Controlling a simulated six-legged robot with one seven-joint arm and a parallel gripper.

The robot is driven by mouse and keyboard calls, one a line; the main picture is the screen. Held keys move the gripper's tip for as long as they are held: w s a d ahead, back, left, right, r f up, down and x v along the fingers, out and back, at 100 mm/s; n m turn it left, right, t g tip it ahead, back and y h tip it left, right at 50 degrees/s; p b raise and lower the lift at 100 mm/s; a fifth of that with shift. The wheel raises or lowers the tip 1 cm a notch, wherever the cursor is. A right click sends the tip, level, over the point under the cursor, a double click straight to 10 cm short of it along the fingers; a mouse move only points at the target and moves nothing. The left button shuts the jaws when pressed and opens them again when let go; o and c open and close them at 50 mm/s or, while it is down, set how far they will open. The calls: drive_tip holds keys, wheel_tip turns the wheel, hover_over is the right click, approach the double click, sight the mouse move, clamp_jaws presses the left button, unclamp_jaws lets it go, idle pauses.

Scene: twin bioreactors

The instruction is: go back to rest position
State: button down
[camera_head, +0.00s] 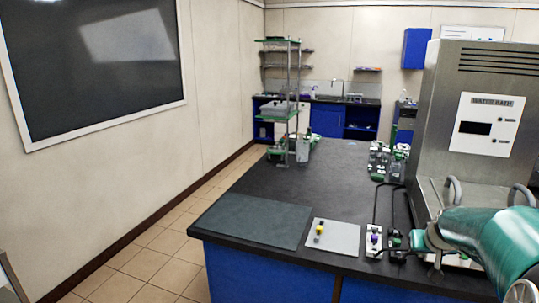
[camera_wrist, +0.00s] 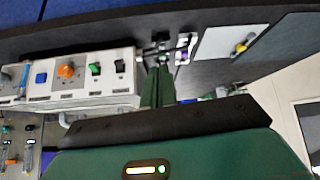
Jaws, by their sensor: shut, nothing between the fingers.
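My gripper (camera_wrist: 159,72) shows in the wrist view as two green fingers pressed together, with nothing between them. It is over the dark bench (camera_wrist: 90,38), close to the side of a white control panel (camera_wrist: 92,75) with an orange knob and green and black switches. In the head view my teal arm reaches in from the lower right, in front of the metal water bath unit (camera_head: 470,135). The fingertips are hard to make out there among small dark fittings.
A grey plate with a small yellow-topped part (camera_head: 319,231) and a dark green mat (camera_head: 250,220) lie on the front of the bench. Glassware (camera_head: 388,163) and a tall shelf stand (camera_head: 289,95) stand farther back. The bench middle is clear, and open tiled floor (camera_head: 145,263) lies left.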

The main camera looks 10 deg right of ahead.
drive_tip(key=s+a+r+n+y, duration=0.1)
drive_tip(key=s+a+r, duration=0.1)
drive_tip(key=a, duration=0.9)
drive_tip(key=s+a+r+n, duration=0.2)
drive_tip(key=a, duration=0.8)
drive_tip(key=s+a+n+g+y, duration=0.1)
drive_tip(key=s+a+y, duration=0.1)
drive_tip(key=s+a, duration=1.2)
drive_tip(key=shift+s+a, duration=0.3)
drive_tip(key=shift+s, duration=0.2)
drive_tip(key=shift+d, duration=0.2)
